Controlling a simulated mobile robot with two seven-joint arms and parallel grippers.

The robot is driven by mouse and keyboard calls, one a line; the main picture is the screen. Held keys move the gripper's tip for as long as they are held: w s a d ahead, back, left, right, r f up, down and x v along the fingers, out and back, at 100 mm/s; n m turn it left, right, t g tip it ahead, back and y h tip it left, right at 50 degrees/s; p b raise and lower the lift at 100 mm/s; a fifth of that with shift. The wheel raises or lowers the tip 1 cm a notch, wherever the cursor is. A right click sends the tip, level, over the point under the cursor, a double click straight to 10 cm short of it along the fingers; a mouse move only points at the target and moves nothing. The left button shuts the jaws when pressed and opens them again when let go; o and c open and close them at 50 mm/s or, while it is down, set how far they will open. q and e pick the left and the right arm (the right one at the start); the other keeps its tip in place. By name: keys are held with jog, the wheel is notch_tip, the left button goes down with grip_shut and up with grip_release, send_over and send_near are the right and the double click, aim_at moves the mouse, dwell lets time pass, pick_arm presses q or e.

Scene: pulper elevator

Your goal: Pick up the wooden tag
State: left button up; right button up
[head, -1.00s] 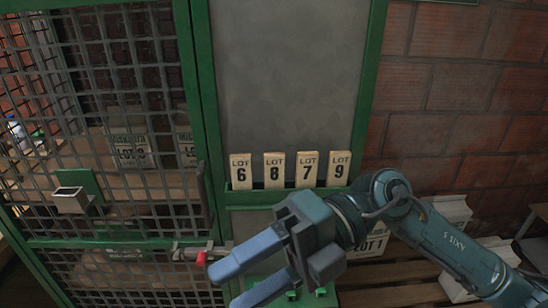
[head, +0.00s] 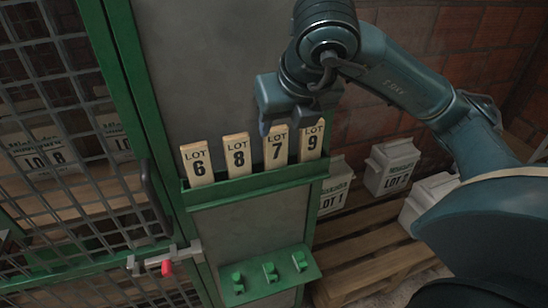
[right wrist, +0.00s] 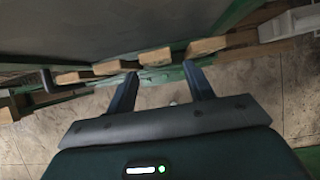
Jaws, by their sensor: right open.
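Several wooden tags stand upright in a row in a green rack (head: 255,183) on the grey panel. From left to right they are the LOT 6 tag (head: 197,165), the LOT 8 tag (head: 237,157), the LOT 7 tag (head: 277,150) and the LOT 9 tag (head: 311,142). My right gripper (head: 290,122) is open above the right part of the row, close to the top of the LOT 7 tag. In the right wrist view its two fingers (right wrist: 160,88) are spread, with a tag top (right wrist: 155,57) between and beyond them. Contact cannot be told. My left gripper is not in view.
A green mesh cage door (head: 80,130) with a red-tipped latch (head: 165,267) stands at left. A green shelf with small pegs (head: 270,274) is below the rack. White lot blocks (head: 391,168) stand on wooden slats at right.

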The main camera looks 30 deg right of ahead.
aim_at(274, 139)
jog(key=x, duration=0.8)
jog(key=shift+w+a+r, duration=0.1)
jog(key=shift+w, duration=0.2)
jog(key=shift+c, duration=0.4)
jog(key=c, duration=0.7)
jog(key=shift+o, duration=0.2)
